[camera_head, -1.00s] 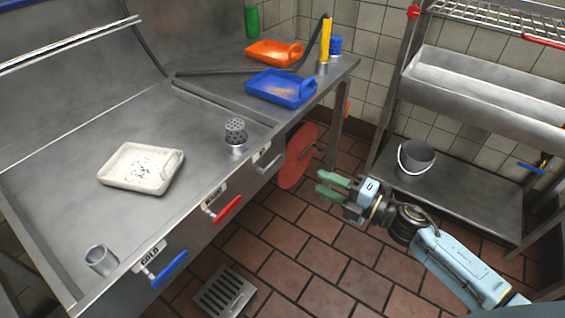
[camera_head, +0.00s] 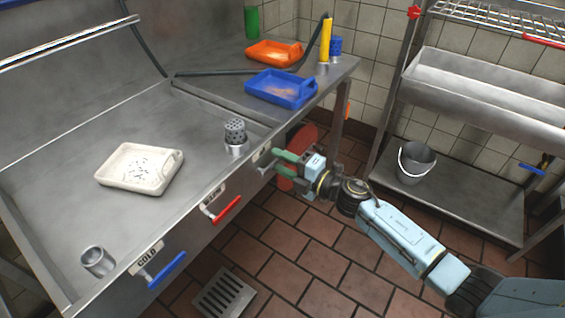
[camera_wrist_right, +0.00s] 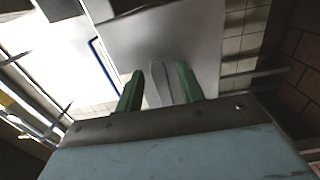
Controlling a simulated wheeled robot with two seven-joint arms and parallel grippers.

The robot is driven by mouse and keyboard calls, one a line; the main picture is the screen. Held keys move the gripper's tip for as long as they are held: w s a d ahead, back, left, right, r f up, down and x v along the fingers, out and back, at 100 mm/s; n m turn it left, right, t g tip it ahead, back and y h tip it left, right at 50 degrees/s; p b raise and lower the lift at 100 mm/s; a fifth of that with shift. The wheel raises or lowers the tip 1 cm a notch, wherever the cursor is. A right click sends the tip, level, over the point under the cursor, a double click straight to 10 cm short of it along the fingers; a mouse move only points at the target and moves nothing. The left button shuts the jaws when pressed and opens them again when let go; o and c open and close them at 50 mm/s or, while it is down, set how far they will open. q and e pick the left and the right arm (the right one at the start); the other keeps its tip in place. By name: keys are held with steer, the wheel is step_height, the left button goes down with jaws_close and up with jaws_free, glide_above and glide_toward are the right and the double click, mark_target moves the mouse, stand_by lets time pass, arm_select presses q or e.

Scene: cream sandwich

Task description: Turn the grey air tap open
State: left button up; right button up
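The grey air tap (camera_head: 264,157) is on the front panel of the steel sink unit, at the far end of the row of taps. Its label plate shows, and part of its handle is hidden by my right gripper (camera_head: 280,168). The gripper reaches it from the right with green fingers spread. In the right wrist view the grey handle (camera_wrist_right: 160,84) lies between the two green fingers (camera_wrist_right: 159,90), with narrow gaps on both sides. My left gripper is not in view.
A red-handled tap (camera_head: 226,209) and a blue-handled tap (camera_head: 167,270) sit nearer on the same panel. A grey bucket (camera_head: 416,163) stands on the lower shelf at right.

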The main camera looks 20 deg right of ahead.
steer(key=shift+c, duration=1)
jaws_close()
